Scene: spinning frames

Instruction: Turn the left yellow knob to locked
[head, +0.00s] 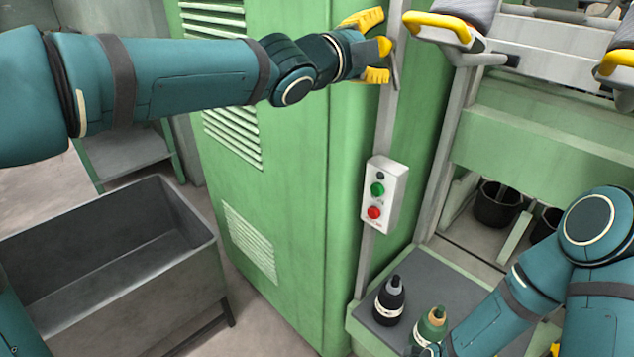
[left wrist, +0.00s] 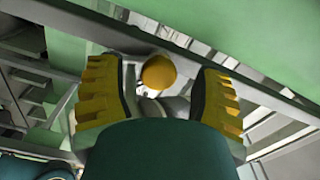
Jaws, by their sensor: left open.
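The left yellow knob (head: 384,46) is a rounded yellow piece at the top of a grey upright post on the green machine. My left gripper (head: 376,47) is open around it, with one yellow finger above and one below in the head view. In the left wrist view, the knob (left wrist: 158,72) shows between the two spread fingers, with a visible gap on each side. A pale mount behind it is partly hidden, and I cannot read any locked mark. My right arm enters at the lower right of the head view; its gripper is not clearly seen.
A control box (head: 383,195) with green and red buttons sits on the post below. Yellow handles (head: 437,28) (head: 615,62) stand to the right. Bottles (head: 390,300) (head: 430,327) stand on a low ledge. A grey bin (head: 200,270) is at the lower left.

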